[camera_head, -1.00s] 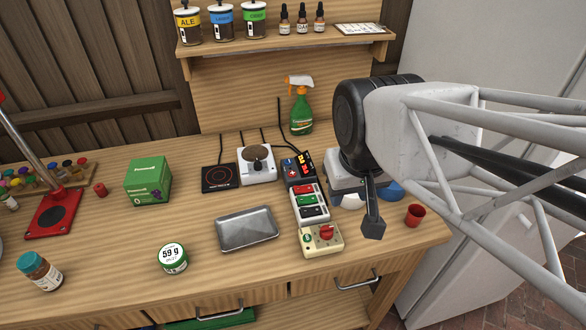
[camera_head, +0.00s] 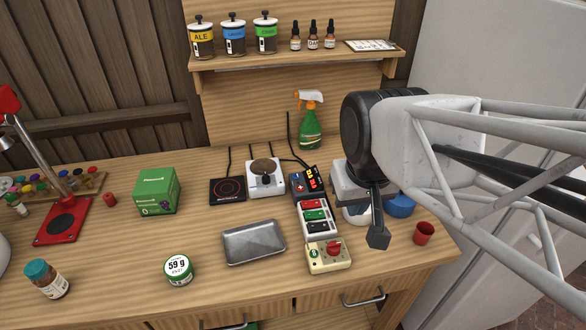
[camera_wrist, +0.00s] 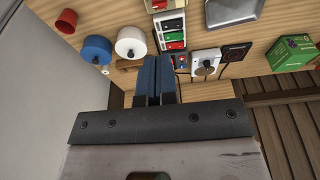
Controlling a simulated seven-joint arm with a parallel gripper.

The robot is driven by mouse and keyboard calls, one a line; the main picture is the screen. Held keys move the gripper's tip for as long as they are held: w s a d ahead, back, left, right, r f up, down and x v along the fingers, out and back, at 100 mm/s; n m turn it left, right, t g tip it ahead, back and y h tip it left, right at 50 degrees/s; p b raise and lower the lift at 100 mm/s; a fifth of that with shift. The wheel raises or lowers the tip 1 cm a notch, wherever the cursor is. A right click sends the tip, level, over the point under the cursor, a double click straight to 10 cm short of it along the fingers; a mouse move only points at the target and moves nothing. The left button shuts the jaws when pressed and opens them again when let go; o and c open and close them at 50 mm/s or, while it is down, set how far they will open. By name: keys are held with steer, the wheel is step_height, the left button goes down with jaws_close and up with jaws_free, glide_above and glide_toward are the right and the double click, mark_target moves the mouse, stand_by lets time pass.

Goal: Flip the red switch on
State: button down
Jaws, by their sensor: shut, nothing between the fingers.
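The red switch (camera_head: 313,204) is the rear rocker on a white switch box (camera_head: 305,226), behind a green and a black rocker. Its on or off position is too small to tell. It also shows in the wrist view (camera_wrist: 175,46), just beyond my fingertips in the picture. My gripper (camera_head: 377,240) is shut and empty, pointing down to the right of the switch box and apart from it. In the wrist view, its blue-grey fingers (camera_wrist: 157,72) are together.
A beige box with a red knob (camera_head: 333,248) stands in front of the switch box. A metal tray (camera_head: 254,243) lies left, a red cup (camera_head: 423,233) right. A blue round thing (camera_head: 400,206) is beside my gripper. A hotplate (camera_head: 228,191) and spray bottle (camera_head: 310,127) stand behind.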

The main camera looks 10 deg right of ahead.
steer(key=w+f+g, duration=0.1)
steer(key=w+f, duration=0.1)
steer(key=w, duration=0.9)
steer(key=g+y, duration=0.1)
glide_above(305, 203)
steer(key=s+d, duration=0.2)
step_height(305, 203, down, 3)
steer(key=shift+w+a+f+g, duration=0.15)
steer(key=shift+w+f, duration=0.15)
steer(key=shift+w, duration=0.2)
steer(key=shift+w+f+g, duration=0.15)
steer(key=shift+w+f, duration=0.15)
steer(key=shift+w, duration=0.2)
steer(key=f, duration=0.4)
steer(key=a+f, duration=0.1)
steer(key=f, duration=0.9)
steer(key=shift+a, duration=0.4)
steer(key=shift+f, duration=0.15)
steer(key=shift+d, duration=0.15)
